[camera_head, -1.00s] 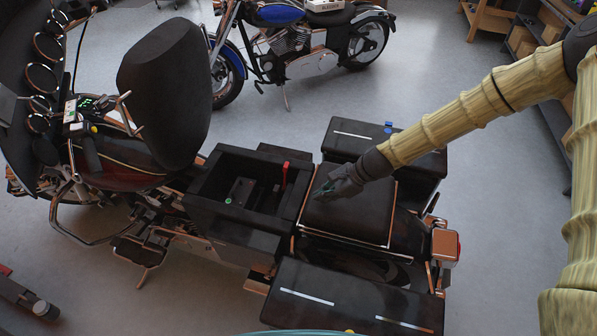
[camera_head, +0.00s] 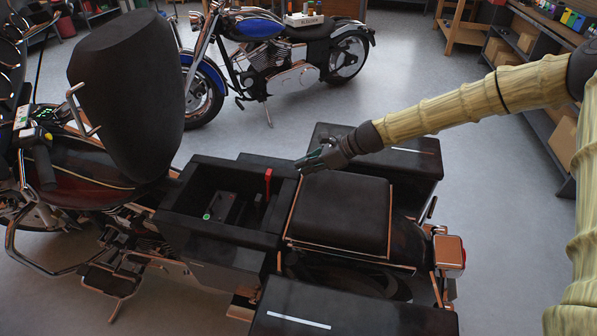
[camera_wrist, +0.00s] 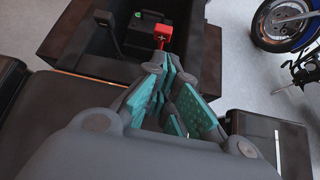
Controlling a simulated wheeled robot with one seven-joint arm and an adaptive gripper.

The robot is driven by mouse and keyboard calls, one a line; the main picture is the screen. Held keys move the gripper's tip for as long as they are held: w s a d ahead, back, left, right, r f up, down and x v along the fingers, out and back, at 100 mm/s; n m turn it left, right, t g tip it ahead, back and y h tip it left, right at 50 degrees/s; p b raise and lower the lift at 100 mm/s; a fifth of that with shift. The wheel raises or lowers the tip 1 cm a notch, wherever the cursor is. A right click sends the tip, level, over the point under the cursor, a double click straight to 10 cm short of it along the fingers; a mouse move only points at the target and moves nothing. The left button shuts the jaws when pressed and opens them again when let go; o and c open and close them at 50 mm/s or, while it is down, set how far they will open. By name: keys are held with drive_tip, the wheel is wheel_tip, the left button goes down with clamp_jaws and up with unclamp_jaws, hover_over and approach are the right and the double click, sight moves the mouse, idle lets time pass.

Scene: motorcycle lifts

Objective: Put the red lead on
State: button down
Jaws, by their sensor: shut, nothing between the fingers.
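The red lead (camera_head: 268,184) stands upright at the right inner wall of an open black compartment (camera_head: 170,211) on the near motorcycle. In the wrist view, its red end with a white plus mark (camera_wrist: 161,34) shows just beyond my fingertips. A dark battery-like block (camera_head: 224,206) with a green spot lies low in the compartment. A black lead or lever (camera_wrist: 106,28) stands to the left of the red one in the wrist view. My gripper (camera_head: 303,166) is shut and empty, above the compartment's right edge, apart from the red lead in the head view.
The black seat pad (camera_head: 342,214) lies right of the compartment, with side cases beyond and in front. A tall dark backrest (camera_head: 128,85) rises to the left. A blue motorcycle (camera_head: 265,50) stands behind. Shelves (camera_head: 535,70) line the far right.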

approach(268, 186)
drive_tip(key=shift+w+a+f+p, duration=0.1)
drive_tip(key=shift+w+a+p, duration=0.1)
drive_tip(key=shift+a, duration=0.4)
drive_tip(key=shift+w+a+f+p, duration=0.15)
drive_tip(key=shift+w+a, duration=0.1)
drive_tip(key=shift+a, duration=0.35)
drive_tip(key=shift+a+r+p, duration=0.1)
drive_tip(key=shift+r+p, duration=0.1)
drive_tip(key=shift+p, duration=0.15)
